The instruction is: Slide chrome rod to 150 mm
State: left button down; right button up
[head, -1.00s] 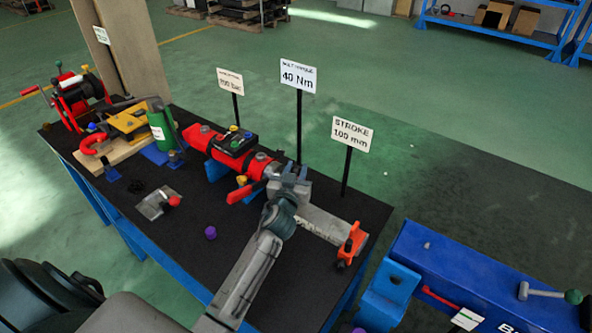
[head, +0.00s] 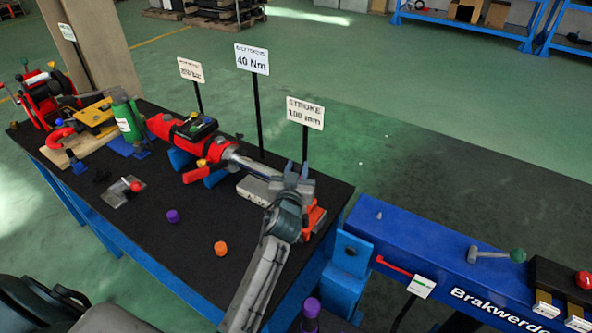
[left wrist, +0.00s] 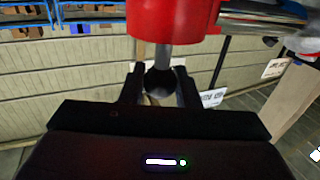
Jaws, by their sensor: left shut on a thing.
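The red cylinder (head: 168,128) lies on the black bench top. The chrome rod (head: 242,163) runs out of its right end toward my left gripper (head: 297,172). In the left wrist view, the left gripper (left wrist: 160,84) is shut on a dark ball knob (left wrist: 160,80) on a grey stem below a red rod end (left wrist: 172,18). The rod (left wrist: 262,18) shows there at upper right. A pale grey scale bar (head: 254,190) lies below the rod, mostly hidden by my arm. My right gripper is not in view.
An orange cap (head: 221,248) and a purple cap (head: 172,215) stand on the front of the bench. A metal plate with a red knob (head: 124,190) lies farther left. A blue stand (head: 440,250) is beyond the bench's right edge.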

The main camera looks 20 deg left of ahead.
pick_arm(q)
jog(key=c, duration=1.4)
grip_release()
jog(key=shift+o, duration=1.3)
jog(key=shift+a, duration=0.1)
jog(key=b+v, duration=0.2)
jog(key=v, duration=0.8)
jog(key=shift+s, duration=0.35)
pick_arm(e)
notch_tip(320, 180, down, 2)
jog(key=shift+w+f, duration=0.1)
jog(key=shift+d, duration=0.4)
